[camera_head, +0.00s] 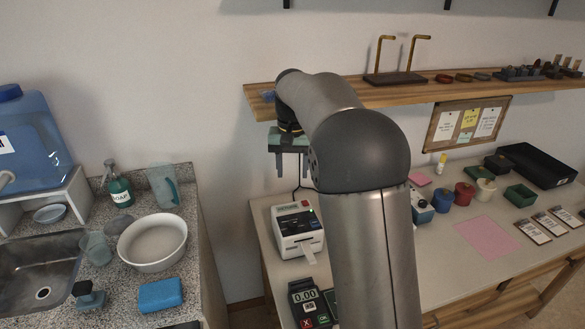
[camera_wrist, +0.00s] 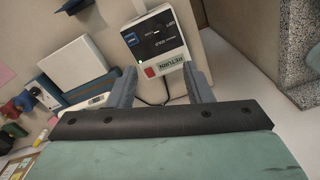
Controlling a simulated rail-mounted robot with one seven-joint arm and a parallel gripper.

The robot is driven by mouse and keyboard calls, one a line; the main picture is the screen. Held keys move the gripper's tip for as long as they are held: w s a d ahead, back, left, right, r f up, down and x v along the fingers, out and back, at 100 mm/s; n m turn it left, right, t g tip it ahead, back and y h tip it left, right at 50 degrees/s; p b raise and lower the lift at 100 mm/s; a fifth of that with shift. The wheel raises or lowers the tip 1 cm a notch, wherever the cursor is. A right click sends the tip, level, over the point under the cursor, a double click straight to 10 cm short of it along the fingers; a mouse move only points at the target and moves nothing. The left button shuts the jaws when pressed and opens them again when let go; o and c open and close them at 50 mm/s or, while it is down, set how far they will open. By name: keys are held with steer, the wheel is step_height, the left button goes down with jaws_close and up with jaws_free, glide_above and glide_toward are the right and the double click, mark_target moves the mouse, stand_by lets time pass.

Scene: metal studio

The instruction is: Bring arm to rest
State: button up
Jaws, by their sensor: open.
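My gripper (camera_head: 293,168) hangs from my raised, bent arm in front of the wall, above and behind the label printer, near the left end of the wooden shelf. Its two fingers point down and stand apart with nothing between them. In the wrist view my gripper (camera_wrist: 162,88) shows two grey fingers spread wide and empty. The white printer (camera_head: 298,228) stands on the table below it; the printer also shows in the wrist view (camera_wrist: 150,45) beyond the fingertips. My arm hides part of the table and shelf.
A wooden shelf (camera_head: 350,90) runs along the wall close to my gripper. A card terminal (camera_head: 310,303) lies in front of the printer. Jars (camera_head: 463,194) and a pink sheet (camera_head: 486,238) are on the right. A sink counter (camera_head: 190,236) with a white bowl (camera_head: 152,243) stands left.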

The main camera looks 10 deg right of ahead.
steer(key=s+f+n, duration=0.1)
steer(key=s+f, duration=0.1)
steer(key=s, duration=0.9)
steer(key=s+f+n, duration=0.1)
steer(key=s+f, duration=0.2)
steer(key=s, duration=0.8)
steer(key=s+f+n, duration=0.1)
steer(key=s+f, duration=0.2)
steer(key=s, duration=0.9)
steer(key=shift+a+f, duration=0.25)
steer(key=shift+a, duration=0.2)
